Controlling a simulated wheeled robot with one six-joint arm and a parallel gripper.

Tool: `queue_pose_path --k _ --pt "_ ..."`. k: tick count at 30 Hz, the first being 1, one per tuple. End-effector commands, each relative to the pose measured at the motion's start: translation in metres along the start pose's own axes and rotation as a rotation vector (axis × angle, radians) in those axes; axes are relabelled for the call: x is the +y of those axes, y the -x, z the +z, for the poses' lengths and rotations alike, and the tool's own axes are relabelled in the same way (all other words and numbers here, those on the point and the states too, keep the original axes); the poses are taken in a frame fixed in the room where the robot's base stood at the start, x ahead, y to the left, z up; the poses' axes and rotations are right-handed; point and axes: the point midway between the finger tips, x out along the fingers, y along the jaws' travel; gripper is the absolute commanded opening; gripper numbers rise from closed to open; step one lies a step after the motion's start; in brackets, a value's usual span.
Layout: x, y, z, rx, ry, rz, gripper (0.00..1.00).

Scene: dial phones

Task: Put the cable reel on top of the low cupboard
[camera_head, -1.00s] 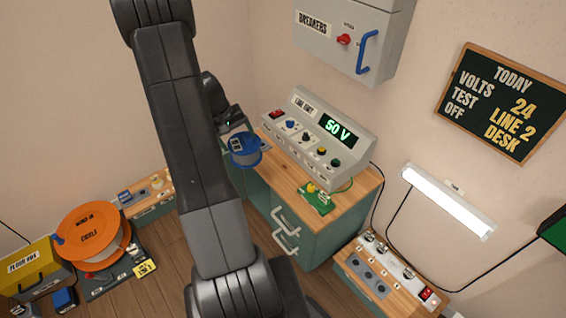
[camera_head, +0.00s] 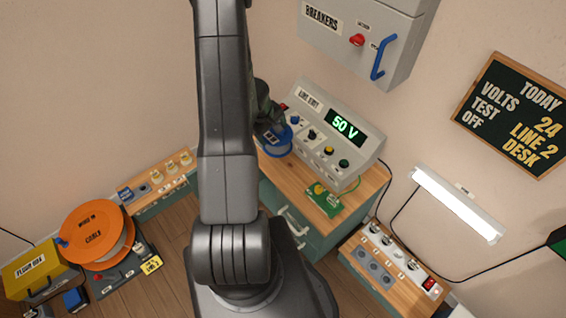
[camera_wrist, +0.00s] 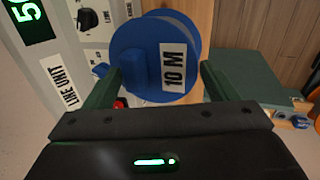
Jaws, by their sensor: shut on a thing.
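The cable reel is a blue spool labelled 10 M in the wrist view (camera_wrist: 158,38). It shows partly in the head view (camera_head: 283,151) beside the line unit. My gripper (camera_wrist: 160,72) is shut on it, with one finger on each side. In the head view my gripper (camera_head: 268,128) is partly hidden behind my arm. A teal cupboard with a wooden top (camera_head: 296,178) and pale handles stands under the line unit. The reel appears over its back left part; I cannot tell if it touches the wood.
The line unit (camera_head: 335,150) and a green board (camera_head: 322,199) occupy the teal cupboard's top. Lower wooden-topped units stand left (camera_head: 160,184) and right (camera_head: 372,272). An orange drum (camera_head: 92,230) and yellow box (camera_head: 36,270) are at left. A breaker box (camera_head: 362,35) hangs above.

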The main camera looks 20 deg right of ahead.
Motion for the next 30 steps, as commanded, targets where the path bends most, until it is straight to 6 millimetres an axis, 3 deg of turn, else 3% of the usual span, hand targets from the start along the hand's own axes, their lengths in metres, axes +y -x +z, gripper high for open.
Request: queue_pose_path --k 7,15,23,30 --pt "-0.004 -0.007 0.004 0.002 0.008 0.001 0.18" --pt "-0.016 -0.047 0.004 0.001 0.009 0.001 0.18" --pt "-0.021 -0.063 0.004 0.003 0.009 0.002 0.18" --pt "-0.029 -0.092 0.004 0.002 0.010 0.002 0.18"
